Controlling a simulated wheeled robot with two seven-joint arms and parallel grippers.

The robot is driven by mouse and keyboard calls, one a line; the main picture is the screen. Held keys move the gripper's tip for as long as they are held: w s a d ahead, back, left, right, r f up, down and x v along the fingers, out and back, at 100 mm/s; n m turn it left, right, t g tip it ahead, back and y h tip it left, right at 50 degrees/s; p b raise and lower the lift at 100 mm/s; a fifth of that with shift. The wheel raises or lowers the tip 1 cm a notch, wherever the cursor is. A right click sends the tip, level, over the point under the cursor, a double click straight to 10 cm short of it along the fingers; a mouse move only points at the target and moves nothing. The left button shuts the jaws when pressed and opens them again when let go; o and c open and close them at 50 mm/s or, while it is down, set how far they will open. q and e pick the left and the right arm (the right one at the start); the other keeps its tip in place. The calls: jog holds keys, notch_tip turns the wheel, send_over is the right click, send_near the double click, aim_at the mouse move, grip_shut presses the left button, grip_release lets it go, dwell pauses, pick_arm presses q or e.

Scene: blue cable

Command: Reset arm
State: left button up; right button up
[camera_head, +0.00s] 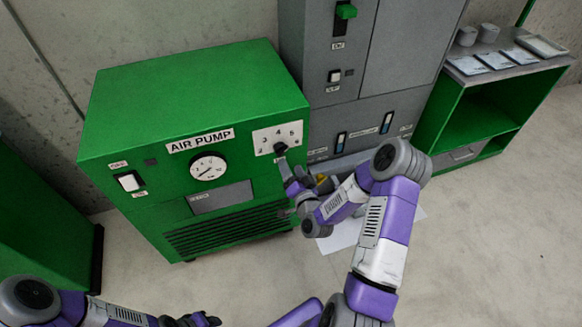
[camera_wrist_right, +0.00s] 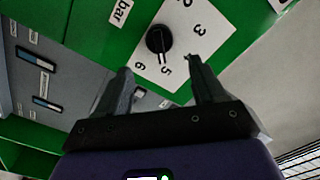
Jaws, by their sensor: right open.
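The green air pump box (camera_head: 190,90) stands at the left of the head view. Its white dial plate (camera_head: 265,136) carries numbers and a black knob (camera_head: 280,148). My right gripper (camera_head: 287,172) is in front of the plate, just below the knob. In the right wrist view my right gripper (camera_wrist_right: 158,70) is open and empty, its fingertips apart with the knob just beyond them. My left gripper (camera_head: 203,319) is at the bottom edge; its jaws are too small to read.
The pump also has a round gauge (camera_head: 208,168) and a switch (camera_head: 129,182). A grey cabinet (camera_head: 345,95) stands to its right, then a green shelf (camera_head: 470,120) with cups and papers on top. A pale sheet (camera_head: 345,235) lies behind my right arm. The floor at right is clear.

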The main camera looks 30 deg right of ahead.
jog(key=s+a+f+n+g+y+p, duration=0.25)
jog(key=a+f+g, duration=0.2)
jog(key=a, duration=0.35)
jog(key=s+a+f+n+g+y+p, duration=0.1)
jog(key=s+a+f+n+g+y, duration=0.15)
jog(key=a+f+y, duration=0.35)
pick_arm(q)
notch_tip(320, 180, up, 6)
jog(key=p, duration=0.3)
jog(key=shift+r, duration=0.25)
pick_arm(e)
jog(key=s+a+f+n+g, duration=0.1)
jog(key=s+a+n+g, duration=0.1)
jog(key=s+a+g, duration=0.3)
jog(key=s+a+f+n+g, duration=0.2)
jog(key=s+a+g, duration=0.3)
jog(key=s, duration=0.7)
jog(key=shift+s+f, duration=0.3)
jog(key=shift+s, duration=0.05)
pick_arm(q)
jog(key=shift+c, duration=0.4)
pick_arm(e)
jog(key=shift+c, duration=0.5)
